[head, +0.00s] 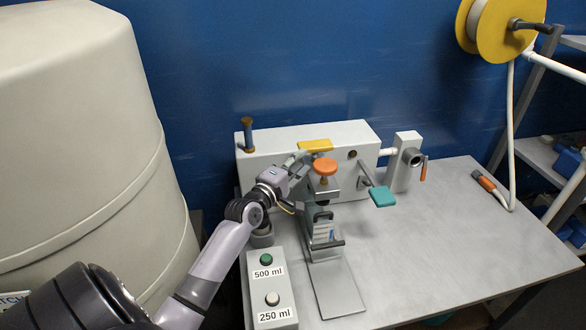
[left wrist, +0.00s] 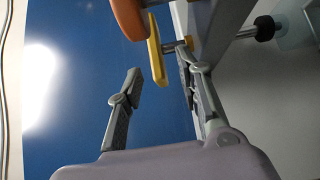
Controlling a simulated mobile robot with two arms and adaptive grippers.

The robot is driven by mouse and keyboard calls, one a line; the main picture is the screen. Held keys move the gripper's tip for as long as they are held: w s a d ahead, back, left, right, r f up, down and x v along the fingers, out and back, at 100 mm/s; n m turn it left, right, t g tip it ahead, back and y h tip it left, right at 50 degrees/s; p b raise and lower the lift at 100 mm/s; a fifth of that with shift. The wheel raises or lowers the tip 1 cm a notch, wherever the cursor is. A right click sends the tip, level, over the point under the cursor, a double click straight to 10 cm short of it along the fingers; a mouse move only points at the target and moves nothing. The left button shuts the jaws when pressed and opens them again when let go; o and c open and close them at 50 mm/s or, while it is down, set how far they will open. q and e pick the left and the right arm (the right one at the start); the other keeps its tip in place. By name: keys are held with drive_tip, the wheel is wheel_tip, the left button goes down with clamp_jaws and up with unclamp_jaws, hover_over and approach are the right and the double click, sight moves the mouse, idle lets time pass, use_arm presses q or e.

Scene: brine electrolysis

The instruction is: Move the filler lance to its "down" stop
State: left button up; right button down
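The filler stand is a light-grey box (head: 355,136) on the bench against the blue wall. A flat yellow handle (head: 315,146) sticks out from its upper front. An orange knob (head: 323,167) is just below it, and a teal paddle (head: 382,196) is to the right. I cannot tell for certain which part is the lance. My left gripper (head: 299,160) is beside the yellow handle. In the left wrist view, its fingers (left wrist: 160,66) are apart, with the yellow handle (left wrist: 157,50) between or just beyond them; contact cannot be told. My right gripper is out of view.
A button box (head: 285,294) with green and white buttons, labelled 500 ml and 250 ml, stands in front. A bottle stands under the knob, partly hidden. A large beige tank (head: 90,120) is at left. A hose reel (head: 493,30) hangs at right.

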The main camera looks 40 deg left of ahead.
use_arm(q)
drive_tip(key=shift+s+d, duration=0.1)
drive_tip(key=shift+s, duration=1.45)
